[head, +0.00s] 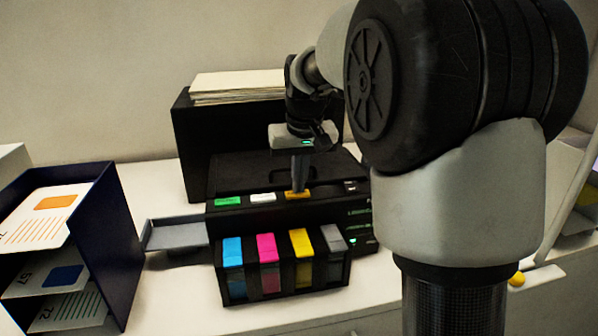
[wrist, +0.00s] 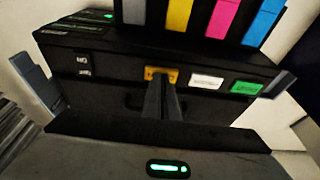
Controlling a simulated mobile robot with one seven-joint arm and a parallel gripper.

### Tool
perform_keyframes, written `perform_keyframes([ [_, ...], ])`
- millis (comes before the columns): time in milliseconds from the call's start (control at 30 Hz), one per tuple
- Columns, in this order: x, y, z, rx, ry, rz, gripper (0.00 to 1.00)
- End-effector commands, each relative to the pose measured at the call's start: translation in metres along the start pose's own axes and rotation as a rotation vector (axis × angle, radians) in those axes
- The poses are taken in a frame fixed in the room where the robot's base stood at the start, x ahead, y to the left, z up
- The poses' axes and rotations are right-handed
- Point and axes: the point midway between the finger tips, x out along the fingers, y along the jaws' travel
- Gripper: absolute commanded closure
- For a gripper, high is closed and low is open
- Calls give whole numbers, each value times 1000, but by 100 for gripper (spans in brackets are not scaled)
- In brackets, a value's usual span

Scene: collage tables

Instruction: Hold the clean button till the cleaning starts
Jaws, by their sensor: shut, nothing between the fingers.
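A black printer (head: 332,212) stands on the white table with a row of buttons on its front top edge: green (head: 228,201), white (head: 263,197) and orange (head: 297,194). My gripper (head: 298,188) is shut and points down at the orange button. In the wrist view my closed fingertips (wrist: 161,84) overlap the orange button (wrist: 152,73), with the white button (wrist: 206,81) and green button (wrist: 246,87) to the right. The fingertips look to be at the button, but I cannot tell whether it is pressed down. The button labels are too small to read.
Blue, magenta, yellow and grey ink tanks (head: 267,250) sit at the printer's front. A grey tray (head: 175,234) sticks out at its left. A dark blue paper rack (head: 118,240) stands further left. A black box of paper (head: 190,150) stands behind.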

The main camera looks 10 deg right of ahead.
Motion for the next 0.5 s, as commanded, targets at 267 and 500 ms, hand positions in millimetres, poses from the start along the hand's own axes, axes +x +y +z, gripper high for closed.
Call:
perform_keyframes([
  [267, 0, 0, 0, 0, 0, 0, 100],
  [500, 22, 0, 7, -1, -3, 0, 100],
])
